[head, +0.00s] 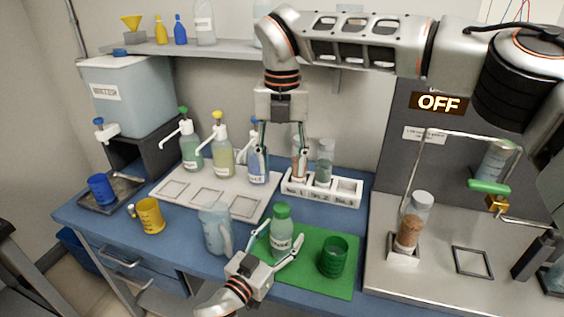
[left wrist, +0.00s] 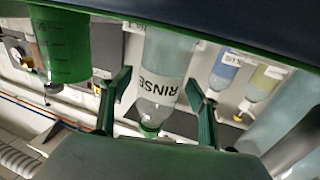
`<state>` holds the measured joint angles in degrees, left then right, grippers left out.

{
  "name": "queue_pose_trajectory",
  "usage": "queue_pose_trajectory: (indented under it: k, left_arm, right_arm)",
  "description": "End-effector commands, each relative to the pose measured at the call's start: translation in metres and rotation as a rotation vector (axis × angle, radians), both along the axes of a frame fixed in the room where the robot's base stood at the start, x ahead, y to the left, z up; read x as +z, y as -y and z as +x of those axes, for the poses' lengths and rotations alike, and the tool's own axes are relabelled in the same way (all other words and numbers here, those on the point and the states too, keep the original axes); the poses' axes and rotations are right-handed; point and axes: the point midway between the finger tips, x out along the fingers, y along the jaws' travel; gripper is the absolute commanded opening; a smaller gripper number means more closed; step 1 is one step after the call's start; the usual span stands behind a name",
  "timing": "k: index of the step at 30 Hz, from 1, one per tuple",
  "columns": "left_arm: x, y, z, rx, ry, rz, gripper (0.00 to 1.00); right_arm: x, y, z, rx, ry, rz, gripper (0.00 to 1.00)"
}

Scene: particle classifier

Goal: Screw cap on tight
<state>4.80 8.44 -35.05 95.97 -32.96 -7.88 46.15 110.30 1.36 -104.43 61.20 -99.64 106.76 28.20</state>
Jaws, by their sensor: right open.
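The clear bottle labelled RINSE (head: 281,240) stands upright on the green mat (head: 322,288). Its green cap (head: 282,211) sits on top; how tight it is cannot be told. In the left wrist view the bottle (left wrist: 165,75) appears upside down, with the green cap (left wrist: 150,131) at its lower end. My left gripper (head: 272,240) is open, low at the bottle's front, with its fingers spread to either side of it. My right gripper (head: 283,150) is open and empty, pointing down above and behind the bottle, near the pump bottles and the tube rack.
A green cup (head: 334,256) stands right of the bottle and a clear jug (head: 215,228) stands left. Behind are pump bottles (head: 222,158) and a white rack (head: 335,190) with tubes. A machine (head: 440,240) holding a brown-filled jar (head: 411,228) is at right.

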Motion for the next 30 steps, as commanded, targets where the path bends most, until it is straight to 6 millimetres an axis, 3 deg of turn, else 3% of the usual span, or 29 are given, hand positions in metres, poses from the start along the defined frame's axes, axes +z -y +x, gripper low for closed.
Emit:
queue_pose_trajectory:
  k: [11, 24, 30]
  left_arm:
    - [0.000, -0.003, -0.005, 0.000, 0.000, 0.000, 0.60]
    - [-0.001, -0.045, -0.075, 0.000, -0.004, 0.000, 0.60]
    - [-0.001, -0.058, -0.097, 0.001, -0.002, 0.000, 0.60]
  right_arm:
    - [0.000, 0.000, 0.000, 0.000, 0.000, 0.000, 0.46]
    - [0.000, 0.000, 0.000, 0.000, 0.000, 0.000, 0.46]
    - [0.000, 0.000, 0.000, 0.000, 0.000, 0.000, 0.46]
